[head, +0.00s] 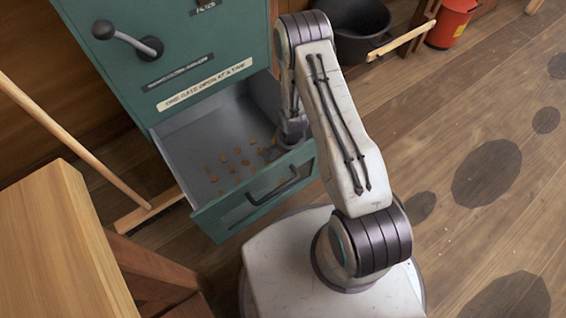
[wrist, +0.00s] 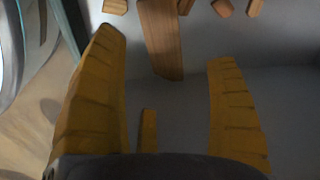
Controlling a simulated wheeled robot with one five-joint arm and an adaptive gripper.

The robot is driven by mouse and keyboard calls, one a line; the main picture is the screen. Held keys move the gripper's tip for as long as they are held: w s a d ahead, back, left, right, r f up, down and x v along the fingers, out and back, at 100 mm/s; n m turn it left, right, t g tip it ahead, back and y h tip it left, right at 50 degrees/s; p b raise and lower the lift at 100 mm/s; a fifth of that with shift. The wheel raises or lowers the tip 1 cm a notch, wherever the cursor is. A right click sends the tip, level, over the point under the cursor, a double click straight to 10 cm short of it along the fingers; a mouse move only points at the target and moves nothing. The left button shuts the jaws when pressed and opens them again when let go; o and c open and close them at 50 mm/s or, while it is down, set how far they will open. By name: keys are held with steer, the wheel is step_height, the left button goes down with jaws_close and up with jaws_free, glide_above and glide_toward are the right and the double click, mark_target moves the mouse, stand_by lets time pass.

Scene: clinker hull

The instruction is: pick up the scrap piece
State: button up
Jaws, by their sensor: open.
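Several small brown wooden scrap pieces (head: 237,160) lie scattered on the grey floor of the open green drawer (head: 225,205). A small thin piece (wrist: 149,130) shows between the fingers, nearer the palm. My gripper (wrist: 166,46) has its two yellow fingers spread wide, with neither seen touching a piece. In the head view my gripper is mostly hidden behind my arm, at the drawer's right side.
The green cabinet (head: 190,50) has a lever (head: 128,40) and labels above the drawer. A wooden bench (head: 60,240) is at left, beside a broom (head: 150,208). A black bucket (head: 357,30) and a red bucket (head: 451,22) stand behind. The floor at right is open, with dark patches.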

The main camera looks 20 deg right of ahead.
steer(key=shift+w+f+b, duration=0.15)
steer(key=shift+f+b, duration=1.15)
step_height(320, 180, down, 4)
steer(key=b, duration=0.6)
steer(key=shift+w+r, duration=0.1)
steer(key=shift+r, duration=0.15)
steer(key=f+b, duration=0.1)
steer(key=b, duration=0.2)
steer(key=shift+w+f, duration=0.15)
steer(key=shift+f, duration=0.1)
steer(key=c, duration=1.1)
